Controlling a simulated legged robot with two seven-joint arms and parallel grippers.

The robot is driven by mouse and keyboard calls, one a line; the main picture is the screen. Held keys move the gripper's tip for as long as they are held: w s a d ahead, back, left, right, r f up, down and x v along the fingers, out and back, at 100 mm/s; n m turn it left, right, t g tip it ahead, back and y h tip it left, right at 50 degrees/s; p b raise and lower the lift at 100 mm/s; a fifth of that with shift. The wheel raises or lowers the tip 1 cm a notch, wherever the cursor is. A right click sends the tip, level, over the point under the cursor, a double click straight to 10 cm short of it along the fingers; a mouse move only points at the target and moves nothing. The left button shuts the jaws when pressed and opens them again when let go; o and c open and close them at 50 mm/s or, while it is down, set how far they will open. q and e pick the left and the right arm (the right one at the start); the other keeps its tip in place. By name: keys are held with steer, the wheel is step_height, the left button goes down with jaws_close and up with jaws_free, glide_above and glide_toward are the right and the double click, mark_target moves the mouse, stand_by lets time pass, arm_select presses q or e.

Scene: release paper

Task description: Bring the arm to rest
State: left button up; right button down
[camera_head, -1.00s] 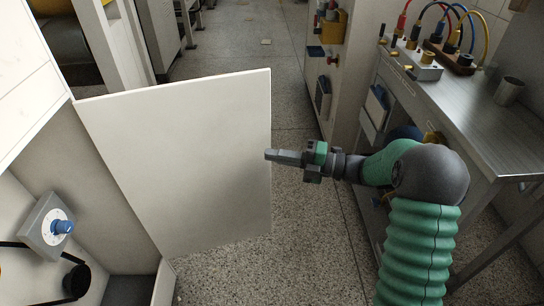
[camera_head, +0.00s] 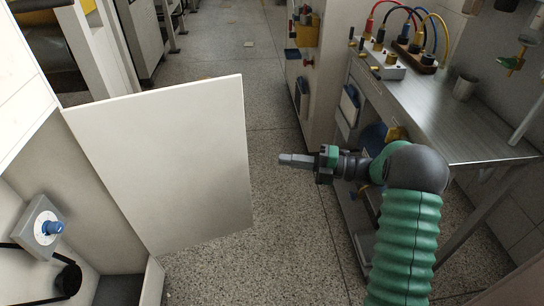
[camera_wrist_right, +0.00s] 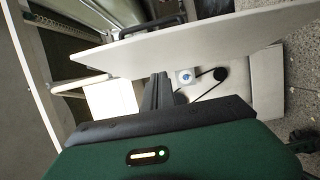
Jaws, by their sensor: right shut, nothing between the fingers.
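My right gripper (camera_head: 292,160) is shut and empty. In the head view it hangs in the air over the floor, pointing left, its tip apart from the edge of an open white door panel (camera_head: 160,165). In the right wrist view the shut fingers (camera_wrist_right: 158,90) point toward the same panel (camera_wrist_right: 190,45) and an open cabinet behind it. The green and grey right arm comes up from the lower right of the head view. My left gripper is not in view.
A metal workbench (camera_head: 440,115) with cables and a metal cup (camera_head: 465,87) stands at the right. Speckled floor (camera_head: 270,230) between them is clear.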

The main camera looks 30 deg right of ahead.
steer(key=w+a+m+t+h, duration=0.2)
steer(key=w+m+t+h, duration=0.1)
steer(key=w+m+h, duration=0.7)
steer(key=s+a+f+m+g+h, duration=0.1)
steer(key=s+a+f+m+g, duration=0.4)
steer(key=s, duration=0.5)
steer(key=s+a+f+m+g+h, duration=0.2)
steer(key=s+f+m+g, duration=0.15)
steer(key=s+m, duration=0.45)
steer(key=s+a+f+m+g+h, duration=0.1)
steer(key=s+a+f+m+g, duration=0.35)
steer(key=s, duration=0.65)
step_height(320, 180, up, 37)
steer(key=t+p, duration=0.1)
steer(key=p, duration=3.7)
steer(key=shift+d, duration=0.15)
